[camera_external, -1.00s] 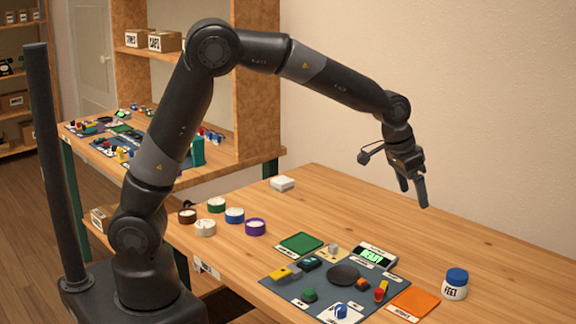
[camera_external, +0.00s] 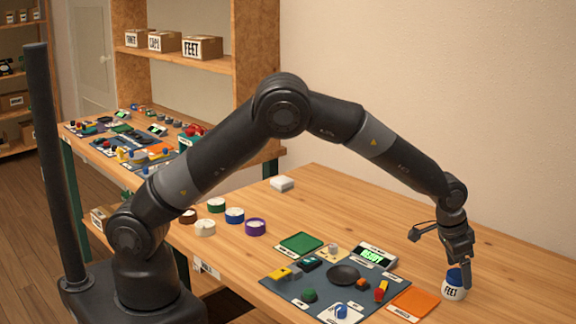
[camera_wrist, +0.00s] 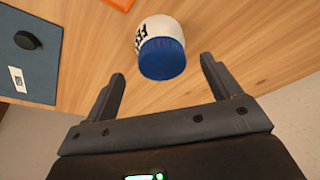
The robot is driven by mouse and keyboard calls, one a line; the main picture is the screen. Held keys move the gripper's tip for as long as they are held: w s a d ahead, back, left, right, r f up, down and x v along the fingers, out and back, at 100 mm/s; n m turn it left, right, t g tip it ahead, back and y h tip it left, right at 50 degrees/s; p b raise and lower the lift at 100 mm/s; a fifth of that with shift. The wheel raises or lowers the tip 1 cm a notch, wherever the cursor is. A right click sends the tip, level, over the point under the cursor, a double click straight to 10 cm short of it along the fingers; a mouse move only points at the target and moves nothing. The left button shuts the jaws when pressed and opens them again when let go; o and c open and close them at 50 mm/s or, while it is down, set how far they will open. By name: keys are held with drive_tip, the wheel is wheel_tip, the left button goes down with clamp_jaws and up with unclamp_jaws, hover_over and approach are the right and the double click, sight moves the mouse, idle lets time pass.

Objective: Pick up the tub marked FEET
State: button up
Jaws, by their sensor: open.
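The tub marked FEET (camera_external: 453,292) is white with a blue lid and stands upright at the right of the wooden table. It also shows in the wrist view (camera_wrist: 160,50), lid towards me, ahead of and between the fingers. My gripper (camera_external: 458,280) is low at the tub in the external view, one finger overlapping its lid in the picture. In the wrist view my gripper (camera_wrist: 162,75) is open with nothing between the fingertips. I cannot tell whether a finger touches the tub.
An orange square (camera_external: 415,301) lies left of the tub, beside a dark mat (camera_external: 300,290) with a black dish (camera_external: 343,275) and small parts. A display (camera_external: 376,256) stands behind. Several round tubs (camera_external: 234,215) sit farther left. A box marked FEET (camera_external: 201,47) is on the shelf.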

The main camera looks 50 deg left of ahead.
sight(457, 274)
drive_tip(key=x, duration=0.5)
drive_tip(key=shift+a+f, duration=0.1)
drive_tip(key=shift+a, duration=0.2)
drive_tip(key=shift+c, duration=0.3)
drive_tip(key=c, duration=1.1)
